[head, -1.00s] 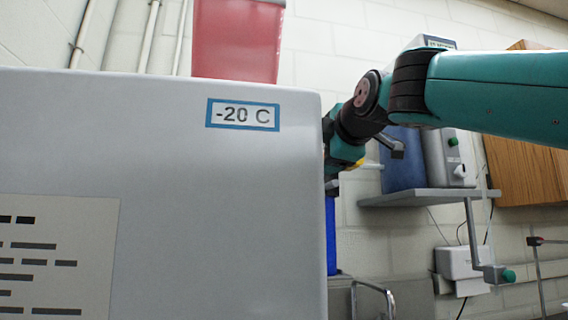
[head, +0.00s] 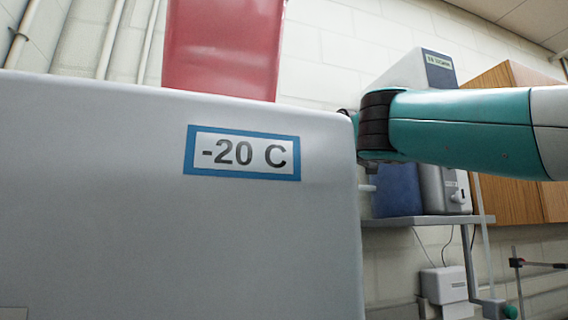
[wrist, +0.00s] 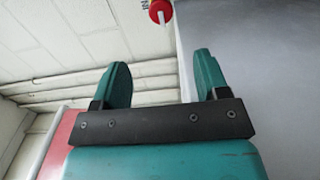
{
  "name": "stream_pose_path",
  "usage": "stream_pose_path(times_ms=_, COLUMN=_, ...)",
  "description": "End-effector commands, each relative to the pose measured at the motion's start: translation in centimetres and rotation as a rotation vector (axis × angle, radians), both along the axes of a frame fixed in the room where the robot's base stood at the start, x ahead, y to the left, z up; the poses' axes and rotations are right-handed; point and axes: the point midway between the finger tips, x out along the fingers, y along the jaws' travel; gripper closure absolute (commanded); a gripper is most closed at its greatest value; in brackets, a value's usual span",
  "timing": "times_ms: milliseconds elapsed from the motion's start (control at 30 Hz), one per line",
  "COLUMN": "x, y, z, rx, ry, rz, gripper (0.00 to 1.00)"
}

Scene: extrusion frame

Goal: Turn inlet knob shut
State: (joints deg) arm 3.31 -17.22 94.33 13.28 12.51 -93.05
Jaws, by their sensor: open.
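The red inlet knob (wrist: 160,11) is at the top edge of the wrist view, partly cut off, with a white tag lettered "IN" beside it. My gripper (wrist: 162,75) is open and empty, with its two green fingers apart. The knob appears beyond the fingertips, roughly in line with the gap between them and not touching either finger. In the head view the knob is not seen, and my gripper is hidden behind the grey cabinet.
The grey cabinet (head: 180,230) labelled "-20 C" fills the left of the head view; a grey surface (wrist: 250,70) is close to the right finger in the wrist view. A red container (head: 222,50) stands behind the cabinet. A wall shelf (head: 430,219) holds equipment.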

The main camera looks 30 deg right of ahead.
Motion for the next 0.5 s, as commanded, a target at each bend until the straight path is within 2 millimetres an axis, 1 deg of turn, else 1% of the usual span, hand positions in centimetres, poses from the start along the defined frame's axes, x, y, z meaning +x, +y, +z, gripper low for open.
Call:
stream_pose_path(times_ms=33, x=0.2, y=-0.1, z=0.8, rx=0.001, ry=0.004, rz=0.001, gripper=0.32)
stream_pose_path(times_ms=67, x=0.3, y=-0.1, z=0.7, rx=0.002, ry=0.004, rz=0.002, gripper=0.32)
stream_pose_path(times_ms=100, x=1.3, y=-0.3, z=0.7, rx=0.002, ry=0.006, rz=0.001, gripper=0.32)
stream_pose_path(times_ms=233, x=3.6, y=-1.0, z=0.6, rx=0.003, ry=0.005, rz=0.002, gripper=0.32)
stream_pose_path(times_ms=333, x=6.0, y=-1.7, z=0.2, rx=0.003, ry=0.006, rz=0.002, gripper=0.32)
stream_pose_path(times_ms=500, x=9.6, y=-2.7, z=0.3, rx=0.003, ry=0.004, rz=0.003, gripper=0.32)
